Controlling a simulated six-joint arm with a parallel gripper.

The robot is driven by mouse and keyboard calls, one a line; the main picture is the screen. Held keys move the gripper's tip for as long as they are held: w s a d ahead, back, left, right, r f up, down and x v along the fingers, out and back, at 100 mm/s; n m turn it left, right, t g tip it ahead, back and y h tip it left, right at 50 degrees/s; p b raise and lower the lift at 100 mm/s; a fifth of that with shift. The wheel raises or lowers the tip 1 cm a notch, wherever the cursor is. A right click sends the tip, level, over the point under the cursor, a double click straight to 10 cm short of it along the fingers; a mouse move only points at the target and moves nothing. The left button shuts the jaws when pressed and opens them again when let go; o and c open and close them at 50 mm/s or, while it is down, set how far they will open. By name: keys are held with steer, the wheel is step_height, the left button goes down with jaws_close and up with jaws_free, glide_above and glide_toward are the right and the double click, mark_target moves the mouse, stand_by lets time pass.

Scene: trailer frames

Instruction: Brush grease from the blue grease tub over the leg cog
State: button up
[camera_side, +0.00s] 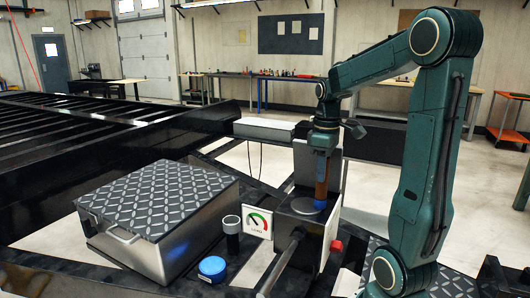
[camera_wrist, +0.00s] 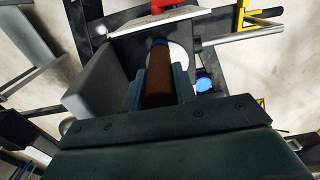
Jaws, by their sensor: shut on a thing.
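My gripper (camera_side: 323,150) points down and is shut on a brush with a brown handle (camera_side: 321,173). In the wrist view, the brush (camera_wrist: 160,80) lies between the two fingers (camera_wrist: 159,88), with a blue band near its far end. The disc also shows in the wrist view (camera_wrist: 181,53), partly hidden by the brush. The blue grease tub (camera_side: 212,267) stands apart, lower left; it also shows in the wrist view (camera_wrist: 204,83).
A silver toolbox with a tread-plate lid (camera_side: 158,200) stands left. A bar (camera_side: 282,262) and red knob (camera_side: 337,245) project from the box. Black trailer beams run behind.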

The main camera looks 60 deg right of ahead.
steer(key=shift+f, duration=0.1)
stand_by(0.3)
steer(key=shift+w, duration=1.25)
steer(key=shift+c, duration=0.5)
steer(key=shift+w+f, duration=0.1)
steer(key=shift+w, duration=0.05)
steer(key=shift+w, duration=1.1)
steer(key=shift+w, duration=0.15)
steer(key=shift+w, duration=1.05)
steer(key=shift+s+f, duration=0.15)
steer(key=shift+s, duration=1.15)
jaws_close()
